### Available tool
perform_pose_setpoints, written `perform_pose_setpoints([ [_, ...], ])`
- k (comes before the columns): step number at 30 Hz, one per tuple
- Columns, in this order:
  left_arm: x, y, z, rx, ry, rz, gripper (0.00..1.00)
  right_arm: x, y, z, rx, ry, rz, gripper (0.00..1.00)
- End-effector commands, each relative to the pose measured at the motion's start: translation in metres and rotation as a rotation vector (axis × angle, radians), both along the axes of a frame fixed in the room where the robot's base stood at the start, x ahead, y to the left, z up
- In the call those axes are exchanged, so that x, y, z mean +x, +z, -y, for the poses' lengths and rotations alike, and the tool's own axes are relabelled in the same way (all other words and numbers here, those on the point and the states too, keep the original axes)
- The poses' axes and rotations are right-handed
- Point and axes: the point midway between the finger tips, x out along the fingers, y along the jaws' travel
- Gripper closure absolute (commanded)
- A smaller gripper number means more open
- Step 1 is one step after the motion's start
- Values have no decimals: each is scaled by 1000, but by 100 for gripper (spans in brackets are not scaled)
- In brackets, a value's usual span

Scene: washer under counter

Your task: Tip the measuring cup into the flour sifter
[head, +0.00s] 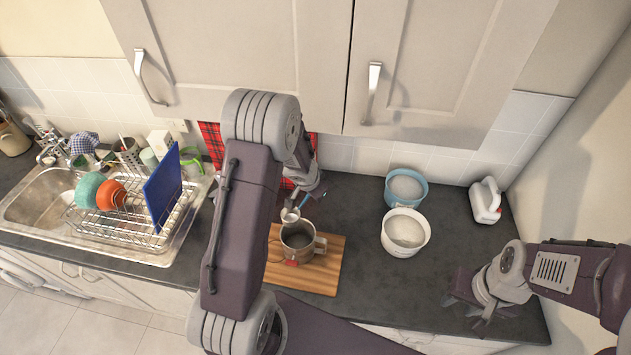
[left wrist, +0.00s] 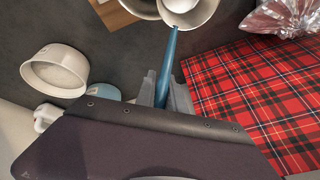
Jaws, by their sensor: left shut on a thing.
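The measuring cup (head: 290,215) is small and pale with a blue handle. My left gripper (left wrist: 164,92) is shut on that handle, and the cup's bowl (left wrist: 190,14) shows at the top of the left wrist view with something white in it. The cup is over the back rim of the flour sifter (head: 298,240), a grey metal can with a side handle standing on a wooden board (head: 325,272). I cannot tell how far the cup is tilted. My left arm hides part of the board. My right gripper (head: 464,311) is open and empty above the counter's front right.
A white tub (head: 404,233) of white powder and a blue tub (head: 406,188) stand right of the board. A white jug (head: 486,201) is farther right. A dish rack (head: 135,222) and sink are at left. Cabinets (head: 440,70) hang above the counter.

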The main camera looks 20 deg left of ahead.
Motion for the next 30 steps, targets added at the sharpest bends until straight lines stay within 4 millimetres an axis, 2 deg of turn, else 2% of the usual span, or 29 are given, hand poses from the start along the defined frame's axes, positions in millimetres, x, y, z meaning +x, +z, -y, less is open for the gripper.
perform_pose_setpoints([
  [1,0,6,-2,-18,3,-11,100,0,16,0,0,0,0,64],
  [3,0,5,-2,-44,2,-22,100,0,26,0,0,0,0,64],
  [12,1,35,-2,-45,1,-20,100,0,57,0,0,0,0,64],
  [30,1,37,-2,-43,1,-20,100,0,60,0,0,0,0,64],
])
